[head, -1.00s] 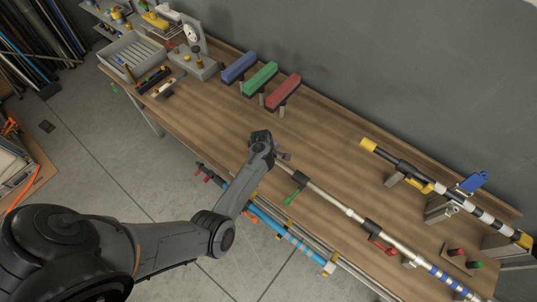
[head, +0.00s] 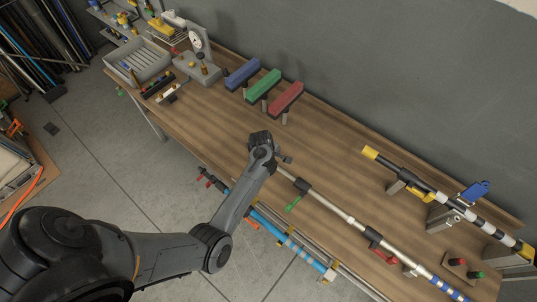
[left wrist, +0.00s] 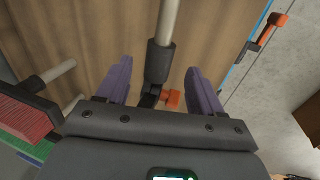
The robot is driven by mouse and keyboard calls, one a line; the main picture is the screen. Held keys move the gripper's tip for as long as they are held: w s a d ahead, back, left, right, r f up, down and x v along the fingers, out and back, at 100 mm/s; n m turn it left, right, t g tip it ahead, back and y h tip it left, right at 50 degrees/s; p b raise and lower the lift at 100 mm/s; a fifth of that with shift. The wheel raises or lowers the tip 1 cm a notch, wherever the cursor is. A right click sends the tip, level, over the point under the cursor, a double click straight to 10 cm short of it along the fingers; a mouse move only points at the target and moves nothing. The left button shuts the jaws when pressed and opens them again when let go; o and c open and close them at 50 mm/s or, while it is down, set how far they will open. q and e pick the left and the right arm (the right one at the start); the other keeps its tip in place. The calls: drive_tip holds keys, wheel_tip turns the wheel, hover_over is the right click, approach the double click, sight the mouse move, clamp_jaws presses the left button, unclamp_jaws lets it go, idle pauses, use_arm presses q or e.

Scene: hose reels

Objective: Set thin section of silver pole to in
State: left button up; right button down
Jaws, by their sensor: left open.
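The silver pole (head: 330,206) runs diagonally along the front of the table, with a thinner section toward the upper left and black collars. In the left wrist view, the purple fingers (left wrist: 160,85) are open on either side of a black collar (left wrist: 159,62) with an orange-red lever (left wrist: 170,98). The pole (left wrist: 169,20) extends away from that collar. I cannot tell whether the fingers touch it. My right gripper is not in view.
A blue pole (head: 270,229) lies along the table's front side. A striped pole (head: 465,212) rests on grey stands at the right. The middle tabletop is clear.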

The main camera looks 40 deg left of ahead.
use_arm(q)
drive_tip(key=shift+p+v, duration=0.3)
drive_tip(key=shift+v, duration=2.5)
drive_tip(key=s+f+m+g+y+p, duration=0.1)
drive_tip(key=s+f+m, duration=0.1)
drive_tip(key=s, duration=0.8)
drive_tip(key=s+f+m+g+p, duration=0.1)
drive_tip(key=s+f+m, duration=0.1)
drive_tip(key=s, duration=0.7)
drive_tip(key=s+d+r+m+t, duration=0.1)
drive_tip(key=s+d+r+m, duration=0.1)
drive_tip(key=d+r+m, duration=0.4)
drive_tip(key=s+d+r+m+t+h+p, duration=0.1)
drive_tip(key=s+d+r+m, duration=0.2)
drive_tip(key=d+r+m, duration=0.3)
wheel_tip(320, 180, up, 6)
drive_tip(key=m, duration=0.4)
drive_tip(key=shift+d+f+m+t, duration=0.15)
drive_tip(key=shift+d+m+t, duration=0.15)
drive_tip(key=shift+d+m, duration=0.1)
